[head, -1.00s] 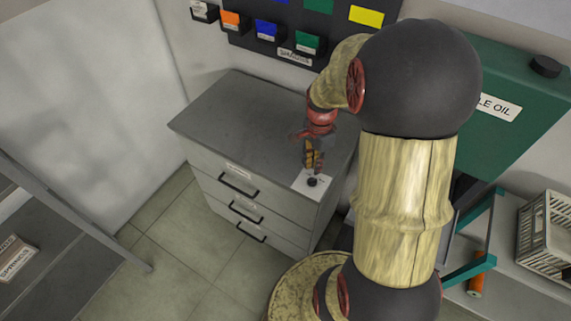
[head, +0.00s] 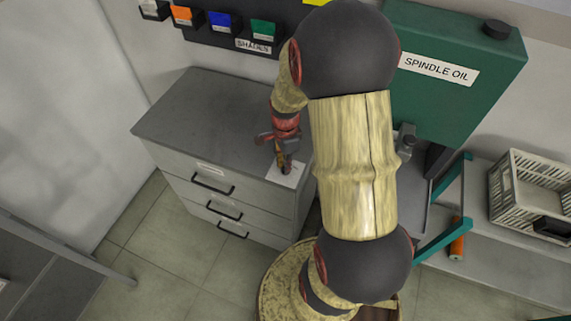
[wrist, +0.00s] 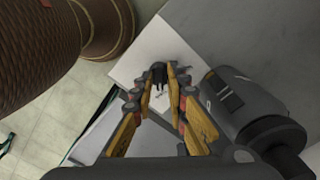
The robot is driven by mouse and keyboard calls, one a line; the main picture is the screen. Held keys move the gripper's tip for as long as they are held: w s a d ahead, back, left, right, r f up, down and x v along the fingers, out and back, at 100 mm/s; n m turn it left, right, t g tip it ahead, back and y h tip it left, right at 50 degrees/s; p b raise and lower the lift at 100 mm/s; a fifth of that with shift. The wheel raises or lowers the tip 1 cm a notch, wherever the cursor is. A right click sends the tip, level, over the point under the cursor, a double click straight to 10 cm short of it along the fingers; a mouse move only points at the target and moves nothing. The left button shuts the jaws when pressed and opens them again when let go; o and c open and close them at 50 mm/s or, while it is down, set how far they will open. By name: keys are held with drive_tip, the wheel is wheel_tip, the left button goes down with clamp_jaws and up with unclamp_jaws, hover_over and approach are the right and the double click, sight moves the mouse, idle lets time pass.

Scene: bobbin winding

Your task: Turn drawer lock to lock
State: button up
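The grey drawer cabinet (head: 215,115) stands against the wall, with a white plate (head: 296,179) on its top near the right front corner. The drawer lock is a small black knob on this plate; my gripper hides it in the head view. In the wrist view the dark knob (wrist: 158,73) shows between the two fingertips, on the white plate (wrist: 150,45). My gripper (head: 285,169) points down at the plate. In the wrist view its fingers (wrist: 160,78) converge closely around the knob and appear closed on it. The knob's turn angle is hard to see.
Three drawers with black handles (head: 213,184) face the front and look closed. A green spindle oil tank (head: 450,75) stands at the right. A shelf with a pale crate (head: 525,195) is at far right. Coloured bins (head: 222,22) hang behind.

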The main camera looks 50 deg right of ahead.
clamp_jaws()
idle(0.3)
drive_tip(key=shift+r+n, duration=0.1)
drive_tip(key=shift+n, duration=0.2)
drive_tip(key=n+p, duration=0.1)
drive_tip(key=n, duration=0.2)
drive_tip(key=shift+p, duration=0.3)
drive_tip(key=n+p, duration=0.1)
drive_tip(key=n, duration=0.3)
drive_tip(key=shift+n, duration=0.3)
drive_tip(key=n+p, duration=0.1)
drive_tip(key=n, duration=0.4)
drive_tip(key=shift+p, duration=0.35)
drive_tip(key=n, duration=0.4)
drive_tip(key=shift+p, duration=0.4)
drive_tip(key=shift+n, duration=0.4)
unclamp_jaws()
